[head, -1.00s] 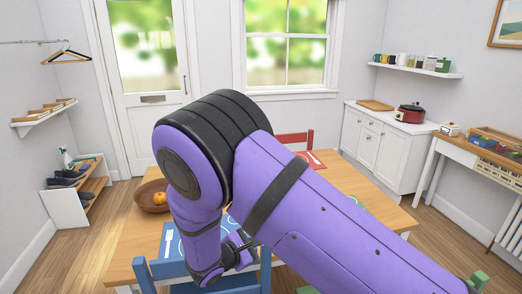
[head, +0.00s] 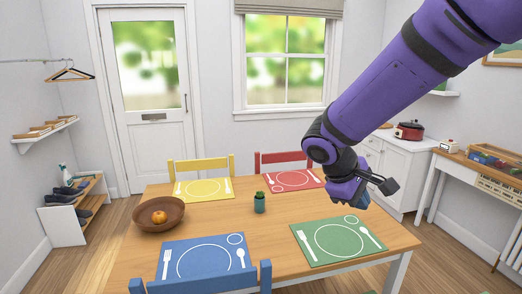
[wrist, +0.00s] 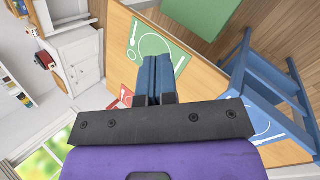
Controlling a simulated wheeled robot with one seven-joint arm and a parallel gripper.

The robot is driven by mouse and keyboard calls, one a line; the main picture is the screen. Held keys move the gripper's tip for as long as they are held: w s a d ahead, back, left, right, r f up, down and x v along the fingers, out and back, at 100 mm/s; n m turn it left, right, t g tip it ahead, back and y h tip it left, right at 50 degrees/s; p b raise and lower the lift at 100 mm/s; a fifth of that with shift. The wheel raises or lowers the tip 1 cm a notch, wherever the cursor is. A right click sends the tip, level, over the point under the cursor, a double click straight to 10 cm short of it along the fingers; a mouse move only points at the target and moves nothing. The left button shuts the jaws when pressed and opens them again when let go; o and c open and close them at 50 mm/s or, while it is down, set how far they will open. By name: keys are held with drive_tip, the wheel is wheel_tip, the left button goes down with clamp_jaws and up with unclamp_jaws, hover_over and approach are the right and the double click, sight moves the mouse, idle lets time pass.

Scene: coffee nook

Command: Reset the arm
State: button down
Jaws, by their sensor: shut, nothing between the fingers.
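My gripper shows in the wrist view (wrist: 159,75), its two blue fingers pressed together with nothing between them. In the head view my purple arm reaches in from the upper right, and its wrist end hangs over the right part of the dining table (head: 215,220). The gripper touches nothing that I can see.
The table bears a blue placemat (head: 195,257), a green placemat (head: 338,240), a yellow placemat (head: 203,190), a red placemat (head: 293,180), a wooden bowl (head: 158,214) with an orange fruit, and a small potted plant (head: 260,203). A white cabinet (head: 400,165) stands behind at right.

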drive_tip(key=s+d+r+m+t+y, duration=0.1)
drive_tip(key=s+d+r+m+y, duration=0.1)
drive_tip(key=s, duration=0.5)
drive_tip(key=s+d+r+m+t+y, duration=0.1)
drive_tip(key=s+d+r+m+y, duration=0.1)
drive_tip(key=s+r, duration=0.3)
drive_tip(key=s+d+r+m+t+y, duration=0.1)
drive_tip(key=s+d+r+m, duration=0.3)
drive_tip(key=s, duration=0.5)
drive_tip(key=shift+d+t+y, duration=0.25)
drive_tip(key=shift+t+y, duration=0.15)
drive_tip(key=shift+y, duration=0.4)
